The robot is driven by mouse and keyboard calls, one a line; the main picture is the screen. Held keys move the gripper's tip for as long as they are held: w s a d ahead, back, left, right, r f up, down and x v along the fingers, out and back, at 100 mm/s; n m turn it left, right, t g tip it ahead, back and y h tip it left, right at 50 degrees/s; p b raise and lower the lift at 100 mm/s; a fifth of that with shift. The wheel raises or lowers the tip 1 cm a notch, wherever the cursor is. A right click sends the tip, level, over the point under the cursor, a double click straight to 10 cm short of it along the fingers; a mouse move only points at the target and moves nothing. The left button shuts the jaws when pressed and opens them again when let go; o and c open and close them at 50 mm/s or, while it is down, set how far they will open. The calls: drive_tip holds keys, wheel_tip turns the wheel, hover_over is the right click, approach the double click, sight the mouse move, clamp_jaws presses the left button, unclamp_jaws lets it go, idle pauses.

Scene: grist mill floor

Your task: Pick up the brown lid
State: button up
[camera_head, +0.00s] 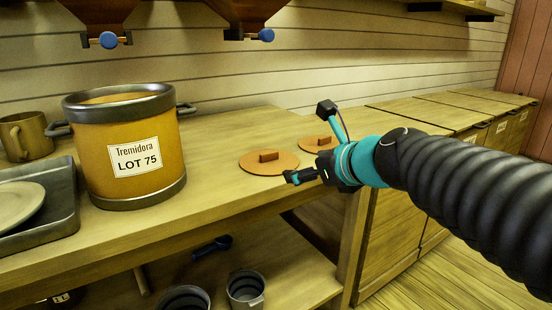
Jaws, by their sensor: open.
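Two flat round brown lids lie on the wooden bench top. The nearer lid (258,165) shows almost whole, with a small block handle on top. The farther lid (308,146) lies behind it to the right and is partly covered by my gripper. My gripper (308,142) comes in from the right, its fingers spread apart and empty. Its lower finger appears by the right edge of the nearer lid; I cannot tell whether they touch.
A large yellow pot (103,181) labelled "Tremidora LOT 75" stands left of the lids. A mug (36,140) and a dark tray (66,205) with a plate (16,203) are farther left. Hopper spouts (105,40) hang above. Buckets (245,290) stand on the lower shelf; bins (440,115) line the right.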

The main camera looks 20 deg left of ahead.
drive_tip(key=w+a+r+m, duration=0.1)
drive_tip(key=a+m, duration=0.1)
drive_tip(key=b, duration=0.1)
approach(270, 154)
drive_tip(key=x, duration=0.5)
drive_tip(key=shift+s+d+f, duration=0.1)
drive_tip(key=shift+s+f, duration=0.05)
drive_tip(key=shift+f, duration=0.25)
drive_tip(key=shift+w+r+x, duration=0.1)
drive_tip(key=shift+r+x, duration=0.05)
drive_tip(key=shift+x, duration=0.8)
drive_tip(key=shift+w+r+x, duration=0.1)
drive_tip(key=shift+r+x, duration=0.05)
drive_tip(key=shift+x, duration=0.75)
drive_tip(key=shift+r+x, duration=0.2)
drive_tip(key=shift+x, duration=0.75)
drive_tip(key=c, duration=1.3)
